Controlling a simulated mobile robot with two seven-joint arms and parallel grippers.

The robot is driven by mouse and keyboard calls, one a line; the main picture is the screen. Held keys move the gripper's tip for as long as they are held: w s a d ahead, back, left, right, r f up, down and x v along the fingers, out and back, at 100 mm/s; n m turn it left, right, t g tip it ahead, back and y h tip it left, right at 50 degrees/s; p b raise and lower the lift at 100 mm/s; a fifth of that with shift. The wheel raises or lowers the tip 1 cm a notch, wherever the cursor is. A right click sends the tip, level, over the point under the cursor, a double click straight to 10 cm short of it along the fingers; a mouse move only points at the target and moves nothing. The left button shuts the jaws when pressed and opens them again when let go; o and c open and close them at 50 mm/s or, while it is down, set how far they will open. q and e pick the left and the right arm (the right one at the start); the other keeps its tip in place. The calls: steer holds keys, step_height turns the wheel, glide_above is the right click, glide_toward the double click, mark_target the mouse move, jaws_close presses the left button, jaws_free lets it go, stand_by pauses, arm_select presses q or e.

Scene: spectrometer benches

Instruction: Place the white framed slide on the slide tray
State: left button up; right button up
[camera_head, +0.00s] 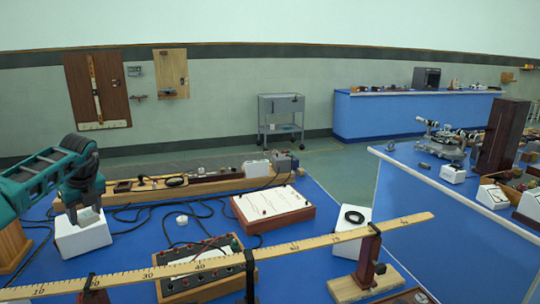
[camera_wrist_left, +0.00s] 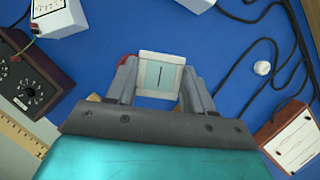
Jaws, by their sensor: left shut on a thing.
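My left gripper (camera_head: 86,212) is at the left of the head view, in front of or above a white box (camera_head: 82,238); I cannot tell the gap. In the left wrist view, my left gripper (camera_wrist_left: 160,85) is shut on the white framed slide (camera_wrist_left: 160,59), a small square with a pale grey-green centre and a dark line. The slide sits between the fingertips, with the blue bench top beyond it. In the head view the slide is too small to make out clearly. I cannot pick out the slide tray in either view. My right gripper is not in view.
A long wooden ruler (camera_head: 300,245) spans the front of the blue bench. Behind it are a knobbed dark box (camera_head: 205,270), a white-topped wooden board (camera_head: 272,207), black cables and a small white knob (camera_head: 182,220). A second bench (camera_head: 450,190) stands right.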

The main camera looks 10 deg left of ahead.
arm_select(q)
steer(key=w+d+r+m, duration=0.1)
steer(key=w+d, duration=0.4)
steer(key=d, duration=0.6)
steer(key=w+d+r+m, duration=0.1)
steer(key=w+d, duration=0.3)
steer(key=d, duration=0.8)
steer(key=s+d+r+m+g+h, duration=0.1)
steer(key=s+d+r+m+h, duration=0.2)
steer(key=m, duration=0.9)
steer(key=s+d+r+m+g+h, duration=0.25)
steer(key=r+m, duration=0.25)
steer(key=m, duration=0.7)
steer(key=s+d+r+m+h, duration=0.1)
steer(key=d+r+m+h, duration=0.25)
steer(key=m, duration=0.85)
steer(key=s+d+m+g+y, duration=0.25)
steer(key=d+m, duration=0.25)
steer(key=d, duration=0.4)
steer(key=s+d+f+m, duration=0.3)
steer(key=s+d+f, duration=0.1)
steer(key=d, duration=0.1)
steer(key=s+a+f+m+y, duration=0.2)
steer(key=s+a+f, duration=0.4)
steer(key=s+f, duration=0.3)
step_height(320, 180, down, 3)
steer(key=shift+s+f+m, duration=0.1)
steer(key=shift+s+m, duration=0.3)
steer(key=shift+m, duration=0.5)
